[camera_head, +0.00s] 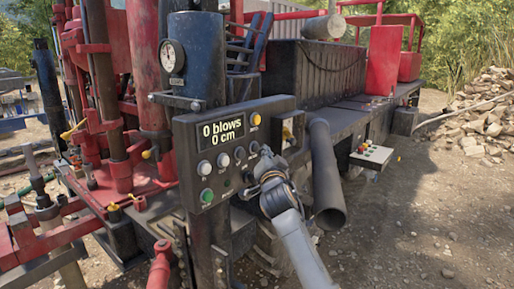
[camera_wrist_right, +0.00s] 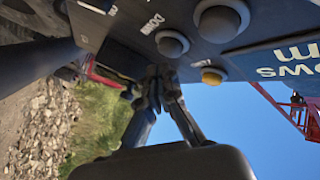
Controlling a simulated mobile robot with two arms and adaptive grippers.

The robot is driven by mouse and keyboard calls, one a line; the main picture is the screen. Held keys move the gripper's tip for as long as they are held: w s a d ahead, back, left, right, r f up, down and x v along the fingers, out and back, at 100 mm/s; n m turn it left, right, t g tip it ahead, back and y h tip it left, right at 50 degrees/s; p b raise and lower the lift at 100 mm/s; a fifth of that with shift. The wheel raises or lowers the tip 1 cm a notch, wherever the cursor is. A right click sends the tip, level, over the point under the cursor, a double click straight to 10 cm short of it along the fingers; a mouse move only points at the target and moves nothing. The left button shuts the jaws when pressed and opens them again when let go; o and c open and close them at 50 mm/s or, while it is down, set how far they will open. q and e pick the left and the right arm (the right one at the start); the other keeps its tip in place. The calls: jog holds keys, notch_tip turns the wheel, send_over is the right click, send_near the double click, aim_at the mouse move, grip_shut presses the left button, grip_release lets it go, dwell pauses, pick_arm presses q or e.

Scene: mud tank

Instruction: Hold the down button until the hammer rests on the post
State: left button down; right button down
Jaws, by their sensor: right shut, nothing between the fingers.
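The control panel (camera_head: 235,150) stands in the middle of the head view, its display reading "0 blows 0 cm". The down button (camera_head: 254,147) is the grey one at the right end of its row. In the right wrist view the down button (camera_wrist_right: 172,43) sits beside the word "DOWN", seen upside down. My right gripper (camera_head: 264,158) is shut and empty at the panel's right side. In the right wrist view its fingertips (camera_wrist_right: 153,82) are close beside the button; I cannot tell whether they touch. The hammer and the post cannot be told apart from the rig for certain.
Other grey buttons (camera_head: 223,160), a green button (camera_head: 207,196) and a yellow one (camera_head: 255,119) share the panel. A dark pipe (camera_head: 325,170) hangs close right of my gripper. The red rig (camera_head: 145,65) fills the left. Open dirt lies at right.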

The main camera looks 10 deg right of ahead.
jog(key=s+d+p, duration=0.1)
jog(key=s, duration=0.1)
jog(key=s+d+p, duration=0.1)
jog(key=s+d, duration=0.1)
jog(key=shift+d, duration=0.1)
dwell(0.5)
